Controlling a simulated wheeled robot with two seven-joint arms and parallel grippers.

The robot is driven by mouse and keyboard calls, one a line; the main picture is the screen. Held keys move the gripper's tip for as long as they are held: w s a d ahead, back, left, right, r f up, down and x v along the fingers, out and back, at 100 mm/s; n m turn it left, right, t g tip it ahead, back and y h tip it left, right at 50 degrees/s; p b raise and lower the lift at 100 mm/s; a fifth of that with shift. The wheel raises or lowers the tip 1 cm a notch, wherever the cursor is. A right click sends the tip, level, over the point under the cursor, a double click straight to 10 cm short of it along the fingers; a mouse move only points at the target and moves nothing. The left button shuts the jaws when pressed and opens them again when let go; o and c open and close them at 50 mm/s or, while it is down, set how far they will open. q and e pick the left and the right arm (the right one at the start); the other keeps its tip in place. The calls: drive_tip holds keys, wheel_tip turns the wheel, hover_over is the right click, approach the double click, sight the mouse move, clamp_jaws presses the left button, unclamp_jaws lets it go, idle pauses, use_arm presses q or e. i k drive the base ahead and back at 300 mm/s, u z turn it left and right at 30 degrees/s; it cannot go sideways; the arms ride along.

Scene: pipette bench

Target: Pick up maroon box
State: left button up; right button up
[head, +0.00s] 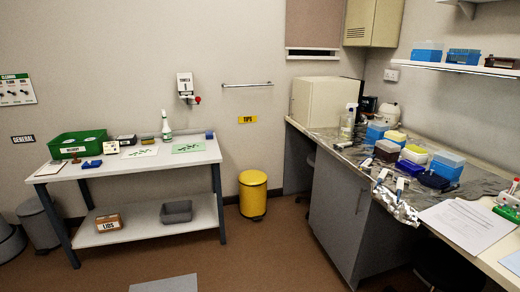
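A maroon box (386,151) stands on the bench (345,150) at the right, among several other boxes. It looks dark and shut. A blue box with a white lid (414,154) is close on its right, and a blue box (377,131) stands behind it. Neither of my grippers is in view, and nothing is seen touching the maroon box.
Pipettes lie on crumpled foil (396,206) at the bench's front edge. A tall blue box (447,165) and papers (462,222) are farther right. A white side table (130,162) and a yellow bin (253,194) stand left; the brown floor (270,250) between is open.

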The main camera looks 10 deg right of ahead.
sight(382, 154)
drive_tip(key=z, duration=0.45)
drive_tip(key=i, duration=2.3)
drive_tip(key=z, duration=0.45)
